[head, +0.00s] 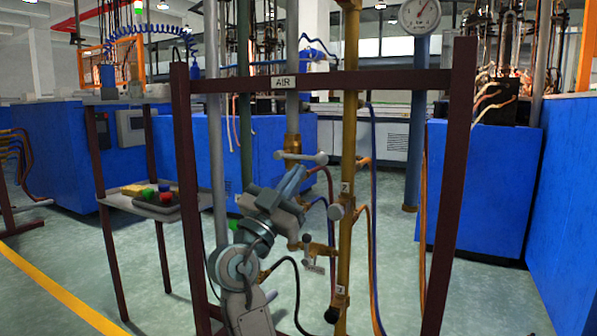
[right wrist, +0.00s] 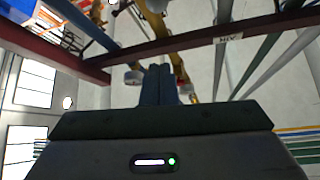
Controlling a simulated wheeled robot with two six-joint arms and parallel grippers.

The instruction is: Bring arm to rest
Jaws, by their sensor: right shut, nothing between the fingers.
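My right arm rises at the lower middle of the head view, in front of the pipe stand. My right gripper (head: 295,178) is shut and empty, its blue-grey fingers tilted up and to the right. In the right wrist view the fingers of my right gripper (right wrist: 158,72) are pressed together with nothing between them, pointing up toward the pipes. From the head they overlap the grey pipe below the T-shaped valve handle (head: 300,157); whether they touch anything there I cannot tell. My left gripper is not in view.
A dark red frame (head: 380,80) with an AIR label (head: 283,82) surrounds several pipes, including a brass pipe (head: 349,120) with valves. A pressure gauge (head: 420,15) is at top right. A side table (head: 130,203) with coloured buttons stands left. Blue machines (head: 480,190) stand behind.

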